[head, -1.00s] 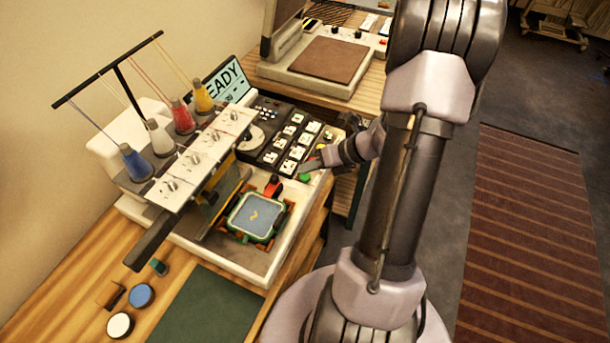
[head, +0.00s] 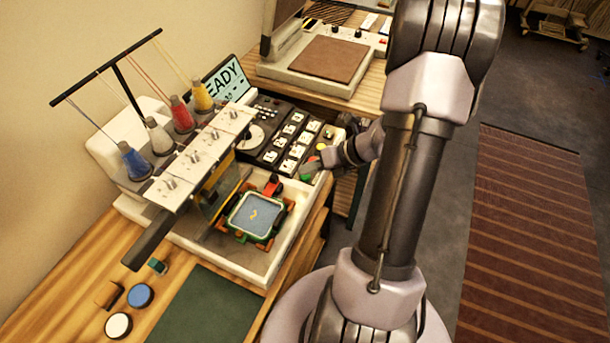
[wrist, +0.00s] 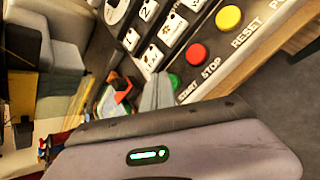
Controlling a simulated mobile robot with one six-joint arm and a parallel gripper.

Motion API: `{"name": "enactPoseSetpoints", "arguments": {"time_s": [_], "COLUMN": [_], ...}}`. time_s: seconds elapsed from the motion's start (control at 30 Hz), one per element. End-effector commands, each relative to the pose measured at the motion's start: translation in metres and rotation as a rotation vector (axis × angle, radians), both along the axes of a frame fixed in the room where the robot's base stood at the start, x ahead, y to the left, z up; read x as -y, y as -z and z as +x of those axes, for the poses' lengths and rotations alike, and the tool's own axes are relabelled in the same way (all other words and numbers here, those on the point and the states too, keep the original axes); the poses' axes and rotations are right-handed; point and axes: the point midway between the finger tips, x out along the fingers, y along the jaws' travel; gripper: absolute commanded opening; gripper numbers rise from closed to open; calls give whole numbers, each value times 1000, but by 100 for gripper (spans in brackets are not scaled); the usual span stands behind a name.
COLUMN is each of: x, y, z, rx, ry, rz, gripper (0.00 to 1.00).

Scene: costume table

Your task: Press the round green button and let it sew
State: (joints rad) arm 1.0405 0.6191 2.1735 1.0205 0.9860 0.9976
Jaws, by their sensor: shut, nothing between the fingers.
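The round green button (head: 305,178) sits at the near end of the sewing machine's control panel (head: 285,140). In the wrist view the green button (wrist: 175,81) is partly hidden behind my fingers, by the label START. My gripper (head: 313,168) is shut and empty, with its fingertips right at the button; in the wrist view the grey fingertips (wrist: 157,90) are beside it. I cannot tell whether they touch it. The hoop (head: 256,214) holds blue fabric with a small yellow mark. The screen (head: 226,80) shows "EADY", its first letter hidden.
A red STOP button (wrist: 195,54) and a yellow RESET button (wrist: 228,18) are close to the green one. Thread spools (head: 181,115) stand above the machine. A second machine (head: 328,60) is behind. A green mat (head: 205,310) lies in front.

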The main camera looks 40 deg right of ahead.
Motion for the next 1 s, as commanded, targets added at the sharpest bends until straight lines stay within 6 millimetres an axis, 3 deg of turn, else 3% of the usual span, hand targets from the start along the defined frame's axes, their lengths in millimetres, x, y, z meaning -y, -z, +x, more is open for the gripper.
{"name": "enactPoseSetpoints", "arguments": {"time_s": [1.0], "x": [0], "y": [7], "z": [0], "rx": [0], "ry": [0], "rz": [0], "gripper": [0]}}
